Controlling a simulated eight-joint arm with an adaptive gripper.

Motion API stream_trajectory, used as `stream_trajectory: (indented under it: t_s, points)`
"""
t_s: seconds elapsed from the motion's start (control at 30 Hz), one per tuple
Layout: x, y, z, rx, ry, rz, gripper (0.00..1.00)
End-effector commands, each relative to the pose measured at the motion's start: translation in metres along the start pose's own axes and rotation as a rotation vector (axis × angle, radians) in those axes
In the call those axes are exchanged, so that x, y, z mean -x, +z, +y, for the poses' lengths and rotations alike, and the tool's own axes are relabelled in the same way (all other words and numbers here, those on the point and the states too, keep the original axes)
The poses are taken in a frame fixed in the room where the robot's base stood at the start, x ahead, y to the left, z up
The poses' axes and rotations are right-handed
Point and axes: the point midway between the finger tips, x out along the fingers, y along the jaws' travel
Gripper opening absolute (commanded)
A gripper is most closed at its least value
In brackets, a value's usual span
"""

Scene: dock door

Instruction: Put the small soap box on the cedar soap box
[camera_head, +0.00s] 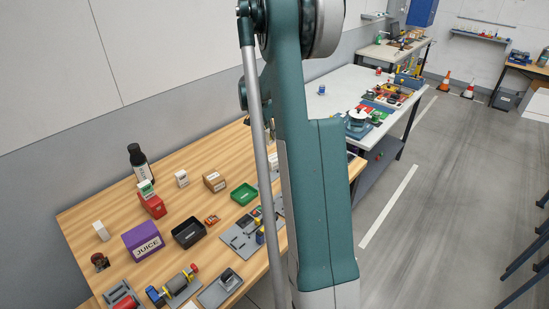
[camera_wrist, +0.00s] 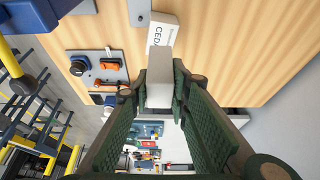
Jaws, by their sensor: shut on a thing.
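My gripper (camera_wrist: 160,88) shows in the wrist view with its two dark green fingers on either side of a small plain white-grey box, the small soap box (camera_wrist: 159,76), and is shut on it. The cedar soap box (camera_wrist: 163,29), white with dark lettering that begins "CEDA", is on the wooden table just beyond the held box. The held box covers its near end in this picture. I cannot tell whether the two boxes touch. In the head view my arm hides the gripper and the held box.
The wooden table (camera_head: 95,208) holds a purple juice box (camera_head: 142,240), a black tray (camera_head: 188,233), a green tray (camera_head: 243,194), a red box (camera_head: 152,205), a brown box (camera_head: 214,181) and a dark bottle (camera_head: 138,163). A grey fixture (camera_wrist: 97,68) lies left of the cedar box.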

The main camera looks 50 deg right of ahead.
Motion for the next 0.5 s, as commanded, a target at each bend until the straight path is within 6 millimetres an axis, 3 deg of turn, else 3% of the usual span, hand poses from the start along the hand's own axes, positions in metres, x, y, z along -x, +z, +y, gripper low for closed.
stream_trajectory:
  t_s: [0.27,0.5]
  points:
    - [-0.002,0.001,0.0,0.0,0.0,0.0,0.06]
    - [-0.025,0.01,-0.001,0.0,0.0,0.0,0.06]
